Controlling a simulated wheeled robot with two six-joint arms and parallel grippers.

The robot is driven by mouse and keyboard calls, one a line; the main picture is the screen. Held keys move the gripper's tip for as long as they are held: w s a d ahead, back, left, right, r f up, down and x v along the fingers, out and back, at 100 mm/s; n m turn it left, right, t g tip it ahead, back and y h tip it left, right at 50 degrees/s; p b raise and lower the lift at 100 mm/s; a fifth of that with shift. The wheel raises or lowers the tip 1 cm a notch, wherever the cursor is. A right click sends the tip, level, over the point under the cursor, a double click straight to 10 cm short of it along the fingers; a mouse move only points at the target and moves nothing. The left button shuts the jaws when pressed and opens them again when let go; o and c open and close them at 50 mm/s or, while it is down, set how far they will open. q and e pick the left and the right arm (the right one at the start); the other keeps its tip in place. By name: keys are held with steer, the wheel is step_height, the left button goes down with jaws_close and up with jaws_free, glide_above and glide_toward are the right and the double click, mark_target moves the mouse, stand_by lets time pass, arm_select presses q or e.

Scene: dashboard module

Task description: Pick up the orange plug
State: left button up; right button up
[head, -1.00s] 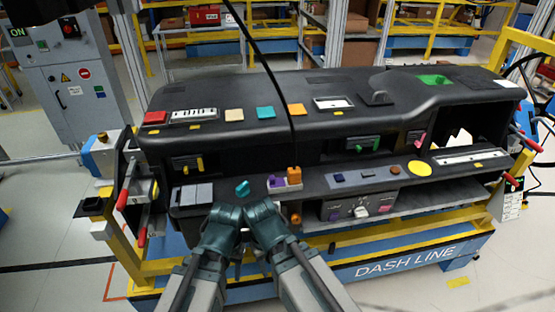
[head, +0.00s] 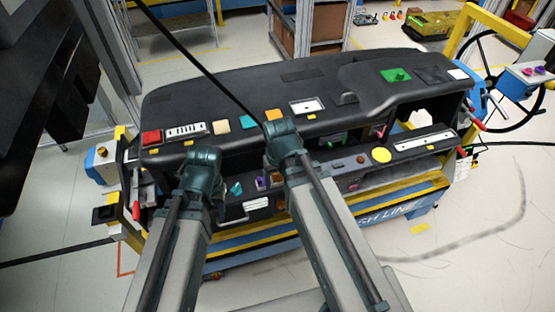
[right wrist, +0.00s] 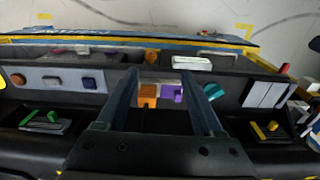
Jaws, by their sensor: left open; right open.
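The orange plug (right wrist: 148,92) sits beside a purple plug (right wrist: 172,93) on a pale block on the dashboard's lower ledge. In the right wrist view it lies between my right gripper's (right wrist: 160,78) two spread, empty fingers; I cannot tell its exact distance from them. In the head view an orange bit of it (head: 277,180) shows beside the purple plug (head: 262,183); my right arm hides the rest. There my right gripper (head: 283,140) is over the dashboard's middle, its fingertips hidden. My left gripper (head: 200,165) is open to the left, near the teal piece (head: 235,188), fingers not clearly seen.
The black dashboard (head: 340,90) carries coloured blocks on top, including a red one (head: 151,137) and a green one (head: 395,76). A black cable (head: 190,60) hangs across the view toward the dashboard. Another orange piece (right wrist: 151,57) lies beyond the plugs in the wrist view.

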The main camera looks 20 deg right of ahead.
step_height(320, 180, up, 6)
steer(key=w+d+m+p, duration=0.2)
steer(key=w+m+p, duration=0.1)
steer(key=m+p, duration=0.1)
arm_select(q)
step_height(320, 180, up, 6)
arm_select(e)
steer(key=m+b, duration=0.9)
steer(key=m, duration=0.5)
glide_above(278, 177)
steer(key=shift+g, duration=0.3)
steer(key=f, duration=0.8)
steer(key=shift+w+d+f, duration=0.4)
steer(key=f+b, duration=0.4)
steer(key=f, duration=0.1)
steer(key=shift+w+a+f+b, duration=0.1)
steer(key=shift+w+a+b, duration=0.2)
steer(key=shift+b, duration=0.05)
arm_select(q)
step_height(278, 177, down, 14)
steer(key=shift+r, duration=0.15)
arm_select(e)
jaws_close()
